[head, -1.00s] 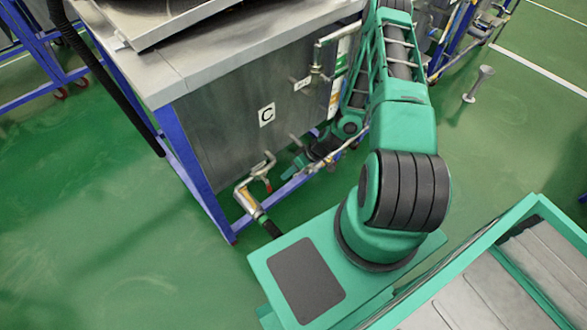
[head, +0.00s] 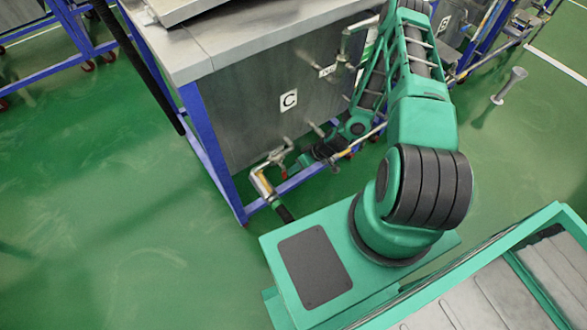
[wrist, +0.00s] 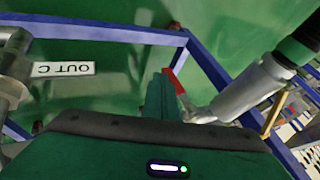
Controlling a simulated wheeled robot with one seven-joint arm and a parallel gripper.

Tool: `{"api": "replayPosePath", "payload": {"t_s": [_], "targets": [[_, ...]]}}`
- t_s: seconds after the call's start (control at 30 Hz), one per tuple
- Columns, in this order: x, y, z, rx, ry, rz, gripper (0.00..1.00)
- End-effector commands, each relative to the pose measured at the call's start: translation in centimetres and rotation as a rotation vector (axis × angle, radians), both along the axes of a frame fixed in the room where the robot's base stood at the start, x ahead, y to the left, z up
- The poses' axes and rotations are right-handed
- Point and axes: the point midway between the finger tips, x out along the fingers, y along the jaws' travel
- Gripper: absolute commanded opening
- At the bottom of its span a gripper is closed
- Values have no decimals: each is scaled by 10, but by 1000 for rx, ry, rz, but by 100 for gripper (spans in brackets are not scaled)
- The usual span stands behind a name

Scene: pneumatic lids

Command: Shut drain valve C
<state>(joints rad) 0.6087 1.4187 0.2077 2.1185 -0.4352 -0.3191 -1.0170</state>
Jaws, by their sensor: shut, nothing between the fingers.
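The tank (head: 240,120) with a label C (head: 289,99) stands beside my base. Low on its front is the drain valve (head: 277,155), with a metal outlet pipe (head: 262,182) leading to a dark hose. In the wrist view the valve's red handle (wrist: 174,80) shows beside the metal pipe (wrist: 250,90). My gripper (wrist: 160,78) is shut and empty, its fingers just left of the red handle; I cannot tell whether they touch it. In the head view my arm's dark end reaches low by the tank, close to the valve; the fingertips are hard to make out there.
An upside-down "OUT C" label (wrist: 62,69) is left of my fingers. The blue frame (head: 210,150) surrounds the tank's lower part. Other pipes (head: 350,40) stick out of the tank's front. A grey post (head: 508,86) stands at right. Green floor at left is open.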

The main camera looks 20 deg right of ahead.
Motion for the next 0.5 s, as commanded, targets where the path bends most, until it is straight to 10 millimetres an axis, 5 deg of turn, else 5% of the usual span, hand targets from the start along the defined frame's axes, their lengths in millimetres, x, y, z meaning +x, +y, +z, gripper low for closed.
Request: {"api": "replayPosePath", "payload": {"t_s": [0.5], "targets": [[1,13,-3,6,-1,15,0]]}}
